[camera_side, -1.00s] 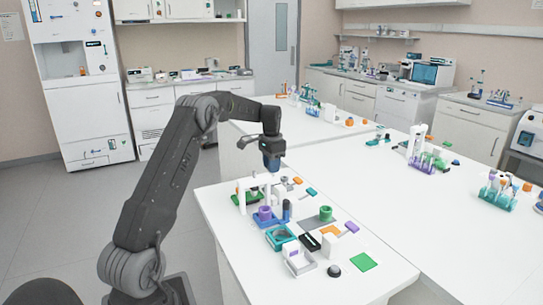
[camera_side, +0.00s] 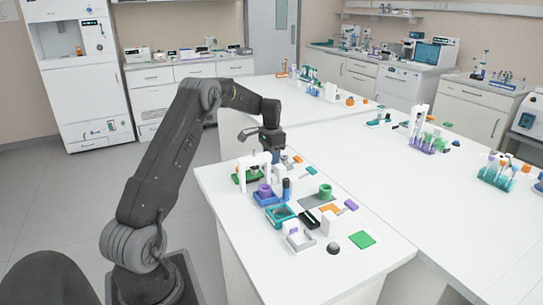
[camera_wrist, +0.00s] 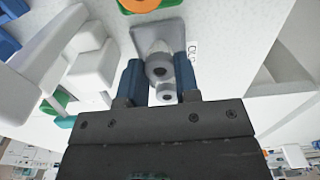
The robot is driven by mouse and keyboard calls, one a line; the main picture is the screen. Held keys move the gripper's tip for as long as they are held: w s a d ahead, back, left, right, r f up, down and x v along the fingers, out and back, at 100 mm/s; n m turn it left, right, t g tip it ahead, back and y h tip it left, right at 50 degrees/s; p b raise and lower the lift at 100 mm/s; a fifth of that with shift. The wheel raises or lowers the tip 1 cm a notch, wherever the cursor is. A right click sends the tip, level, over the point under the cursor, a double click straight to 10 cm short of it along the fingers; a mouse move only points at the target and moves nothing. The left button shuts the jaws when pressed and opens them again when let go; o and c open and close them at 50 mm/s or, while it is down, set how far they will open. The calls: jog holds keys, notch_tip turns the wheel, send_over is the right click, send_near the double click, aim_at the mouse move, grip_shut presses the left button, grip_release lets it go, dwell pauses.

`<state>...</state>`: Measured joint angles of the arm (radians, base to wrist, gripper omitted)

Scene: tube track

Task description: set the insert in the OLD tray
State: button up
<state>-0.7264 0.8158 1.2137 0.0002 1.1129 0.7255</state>
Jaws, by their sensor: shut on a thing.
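In the wrist view my gripper (camera_wrist: 159,80) has its two blue fingers shut on the insert (camera_wrist: 158,68), a pale cylindrical piece with a dark hole in its end. A grey tray (camera_wrist: 170,32) lies just beyond it, and the insert overlaps the tray in this view. I cannot tell whether they touch. Dark lettering beside the tray is partly cut by the finger, and reads roughly like OLD. In the side view my gripper (camera_side: 272,150) hangs over the back left part of the bench, and the insert is too small to make out there.
A white arch (camera_side: 254,163) stands close by my gripper. A blue tray with a purple ring (camera_side: 265,191), a dark blue cylinder (camera_side: 287,189), a teal tray (camera_side: 281,215) and a green ring (camera_side: 325,191) crowd the near bench.

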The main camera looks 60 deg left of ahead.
jog(key=shift+f, duration=0.1)
dwell(0.6)
jog(key=o, duration=0.8)
notch_tip(320, 180, up, 14)
jog(key=shift+f, duration=0.1)
dwell(0.5)
dwell(0.5)
